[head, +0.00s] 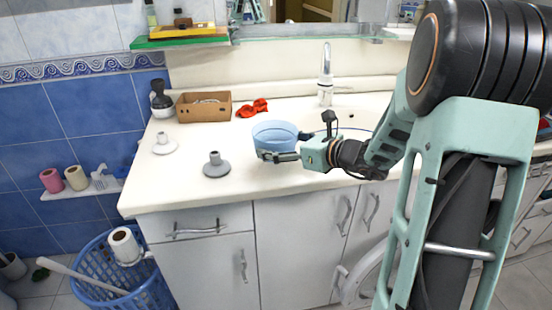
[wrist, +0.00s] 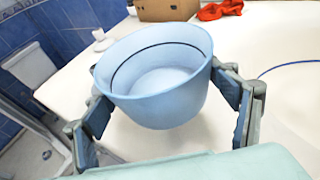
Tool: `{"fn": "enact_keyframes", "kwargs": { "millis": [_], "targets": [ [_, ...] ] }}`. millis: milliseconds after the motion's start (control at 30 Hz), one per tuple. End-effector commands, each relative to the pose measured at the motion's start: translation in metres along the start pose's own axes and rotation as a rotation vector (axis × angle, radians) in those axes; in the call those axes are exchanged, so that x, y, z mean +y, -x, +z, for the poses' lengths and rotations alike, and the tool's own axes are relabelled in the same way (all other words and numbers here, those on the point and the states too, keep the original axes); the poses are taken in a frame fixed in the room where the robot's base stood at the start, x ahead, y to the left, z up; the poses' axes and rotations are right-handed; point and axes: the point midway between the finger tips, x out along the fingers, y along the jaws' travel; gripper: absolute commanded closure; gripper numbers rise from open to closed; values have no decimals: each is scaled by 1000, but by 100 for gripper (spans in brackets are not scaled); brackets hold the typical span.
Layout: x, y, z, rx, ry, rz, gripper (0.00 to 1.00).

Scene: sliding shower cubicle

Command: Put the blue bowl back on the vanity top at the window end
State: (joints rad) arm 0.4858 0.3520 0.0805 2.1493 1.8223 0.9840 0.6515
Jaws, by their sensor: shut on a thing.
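The light blue bowl (head: 274,137) is at my gripper over the middle of the white vanity top (head: 236,182), left of the basin. In the wrist view the bowl (wrist: 160,85) is upright and empty, with a dark line inside its rim. My gripper (head: 280,156) is shut on the bowl, with one finger on each side of it in the wrist view (wrist: 168,108). I cannot tell whether the bowl's base touches the vanity top.
A grey stopper-shaped item (head: 216,166) and a white one (head: 163,145) stand left of the bowl. Behind are a brown box (head: 204,107), a dark bottle (head: 160,100) and a red cloth (head: 252,108). The tap (head: 326,75) stands right.

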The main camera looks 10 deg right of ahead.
Motion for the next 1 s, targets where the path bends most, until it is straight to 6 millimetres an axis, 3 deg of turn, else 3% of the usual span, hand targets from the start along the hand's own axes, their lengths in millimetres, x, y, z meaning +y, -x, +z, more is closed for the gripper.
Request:
{"fn": "enact_keyframes", "kwargs": {
  "millis": [267,467,867,900,1000],
  "targets": [
    [-4,-17,-12,0,0,0,54],
    [-5,-27,-40,0,-2,0,54],
    [-5,-28,-45,-1,1,-1,54],
    [-5,-28,-44,-1,1,-1,17],
    [-5,-28,-44,-1,1,-1,6]
  ]
}}
